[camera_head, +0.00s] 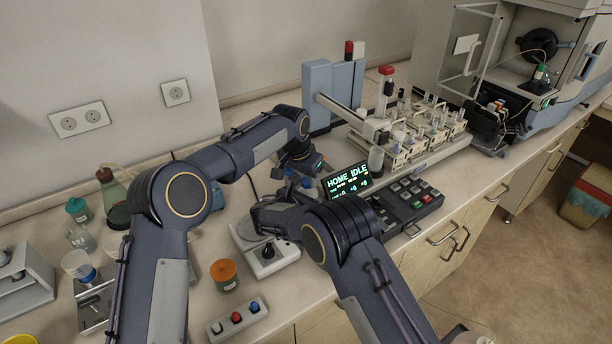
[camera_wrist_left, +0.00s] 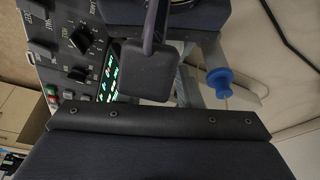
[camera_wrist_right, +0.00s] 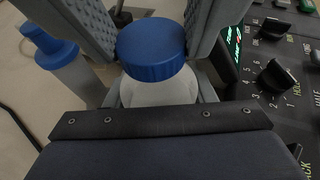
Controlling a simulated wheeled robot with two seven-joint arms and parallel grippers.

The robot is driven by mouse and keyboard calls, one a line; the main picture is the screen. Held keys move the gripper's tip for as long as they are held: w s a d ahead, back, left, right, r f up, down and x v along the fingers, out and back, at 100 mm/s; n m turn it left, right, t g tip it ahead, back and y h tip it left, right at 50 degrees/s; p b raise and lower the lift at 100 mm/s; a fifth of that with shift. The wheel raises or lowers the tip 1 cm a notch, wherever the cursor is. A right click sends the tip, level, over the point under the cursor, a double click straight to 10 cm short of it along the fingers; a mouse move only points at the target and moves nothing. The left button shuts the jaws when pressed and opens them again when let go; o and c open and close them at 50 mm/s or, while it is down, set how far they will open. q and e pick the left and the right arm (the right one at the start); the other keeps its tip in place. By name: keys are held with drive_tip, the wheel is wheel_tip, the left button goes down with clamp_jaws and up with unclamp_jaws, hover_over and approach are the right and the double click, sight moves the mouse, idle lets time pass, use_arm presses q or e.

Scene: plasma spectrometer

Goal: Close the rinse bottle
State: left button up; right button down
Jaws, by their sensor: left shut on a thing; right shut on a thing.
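The rinse bottle (camera_wrist_right: 160,92) has a pale translucent body and stands upright in the right wrist view. Its blue cap (camera_wrist_right: 151,45) sits on top of it, level as far as I see; I cannot tell how tightly it is seated. My right gripper (camera_head: 268,214) is shut around the bottle's body from the near side. My left gripper (camera_head: 301,166) comes down from the far side, and its fingers flank the cap.
A second blue-topped vessel (camera_wrist_right: 55,50) stands close beside the bottle. The lit control panel (camera_head: 405,205) is just to the right. A grey device with a knob (camera_head: 266,252) and an orange-capped jar (camera_head: 224,274) lie in front. Glassware stands to the left.

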use_arm(q)
drive_tip(key=m, duration=0.3)
drive_tip(key=shift+w+a+g+h, duration=0.1)
drive_tip(key=shift+g+h, duration=0.2)
drive_tip(key=o, duration=0.9)
drive_tip(key=shift+r, duration=2.3)
drive_tip(key=shift+o, duration=0.5)
drive_tip(key=o, duration=0.5)
